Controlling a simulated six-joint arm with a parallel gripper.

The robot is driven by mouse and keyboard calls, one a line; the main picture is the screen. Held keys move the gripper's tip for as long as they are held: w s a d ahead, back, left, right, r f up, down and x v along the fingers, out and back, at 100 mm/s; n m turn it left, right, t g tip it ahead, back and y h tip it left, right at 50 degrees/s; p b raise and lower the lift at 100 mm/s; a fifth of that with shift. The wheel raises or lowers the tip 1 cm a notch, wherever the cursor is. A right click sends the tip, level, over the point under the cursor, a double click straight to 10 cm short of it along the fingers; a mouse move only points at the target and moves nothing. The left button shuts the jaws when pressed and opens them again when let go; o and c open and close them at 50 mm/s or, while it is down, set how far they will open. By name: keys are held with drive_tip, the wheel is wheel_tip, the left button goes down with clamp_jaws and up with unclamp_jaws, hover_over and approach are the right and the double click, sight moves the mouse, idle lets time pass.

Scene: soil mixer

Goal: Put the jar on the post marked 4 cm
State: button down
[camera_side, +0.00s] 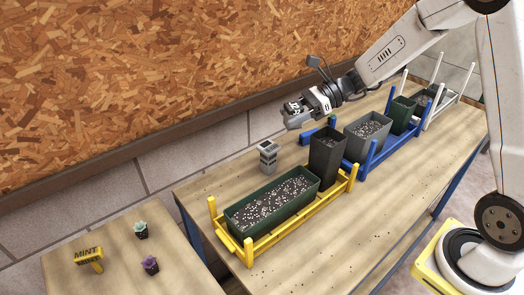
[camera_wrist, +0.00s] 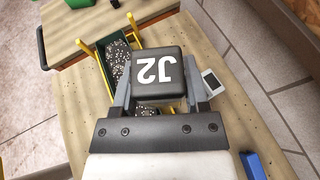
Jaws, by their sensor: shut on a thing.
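My gripper (camera_side: 297,116) is above the table, up and right of a small grey block and near a tall dark pot. In the side view the held jar (camera_side: 293,107) is small, dark with white marking, and clear of the table. I cannot make out a post marked 4 cm in either view.
A yellow rack (camera_side: 247,252) holds a long green planter (camera_side: 238,228) and the tall dark pot (camera_side: 327,152). The grey block (camera_side: 268,157) stands behind. A blue rack (camera_side: 372,155) and white rack (camera_side: 432,118) follow rightward.

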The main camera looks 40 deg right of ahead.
hover_over(269, 146)
drive_tip(key=f, duration=0.6)
drive_tip(key=shift+s+f, duration=0.2)
drive_tip(key=shift+f, duration=0.15)
drive_tip(key=shift+w, duration=0.1)
drive_tip(key=shift+w+f, duration=0.25)
drive_tip(key=shift+f, duration=1.6)
drive_tip(key=shift+f, duration=0.1)
drive_tip(key=shift+c, duration=0.4)
unclamp_jaws()
